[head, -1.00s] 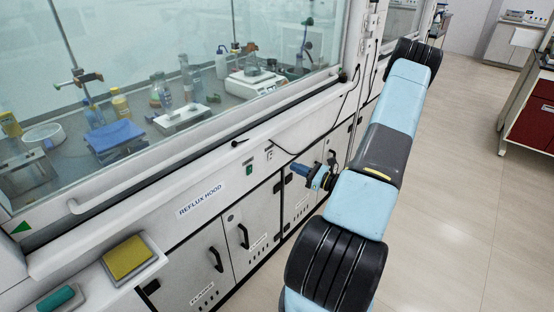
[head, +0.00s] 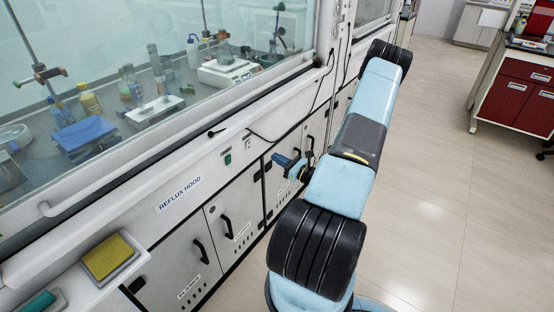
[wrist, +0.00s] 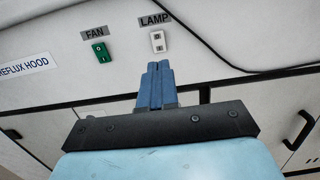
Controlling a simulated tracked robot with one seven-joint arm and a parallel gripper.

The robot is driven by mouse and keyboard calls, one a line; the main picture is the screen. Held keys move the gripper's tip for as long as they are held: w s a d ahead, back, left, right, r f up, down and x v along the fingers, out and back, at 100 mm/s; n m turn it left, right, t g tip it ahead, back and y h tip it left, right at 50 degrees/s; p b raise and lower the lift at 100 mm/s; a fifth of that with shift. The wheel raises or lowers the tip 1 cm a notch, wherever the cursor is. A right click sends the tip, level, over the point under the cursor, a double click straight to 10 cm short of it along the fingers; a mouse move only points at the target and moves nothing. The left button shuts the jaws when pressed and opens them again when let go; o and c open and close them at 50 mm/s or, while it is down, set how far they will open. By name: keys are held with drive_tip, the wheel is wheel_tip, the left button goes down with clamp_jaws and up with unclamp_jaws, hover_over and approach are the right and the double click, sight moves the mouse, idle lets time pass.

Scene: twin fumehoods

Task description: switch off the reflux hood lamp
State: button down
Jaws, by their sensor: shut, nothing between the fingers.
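The lamp switch (wrist: 157,41) is a small white rocker under the LAMP label (wrist: 155,19) on the hood's front panel. It also shows in the head view (head: 249,143). The green fan switch (wrist: 100,52) is to its left under the FAN label (wrist: 95,33). My gripper (wrist: 158,66) is shut and empty, its blue fingers pointing up in the wrist view, with the tips just below the lamp switch in the picture. In the head view my gripper (head: 281,158) is right of and below the switches, apart from the panel. I cannot tell which way the lamp rocker is tipped.
The REFLUX HOOD label (head: 180,193) is left of the switches. A black cable (head: 290,140) droops along the panel at right. Cabinet doors with black handles (head: 227,227) lie below. Glassware stands behind the sash. The floor (head: 430,210) at right is clear.

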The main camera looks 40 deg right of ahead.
sight(250, 142)
drive_tip(key=x, duration=1.1)
drive_tip(key=shift+w+a, duration=0.1)
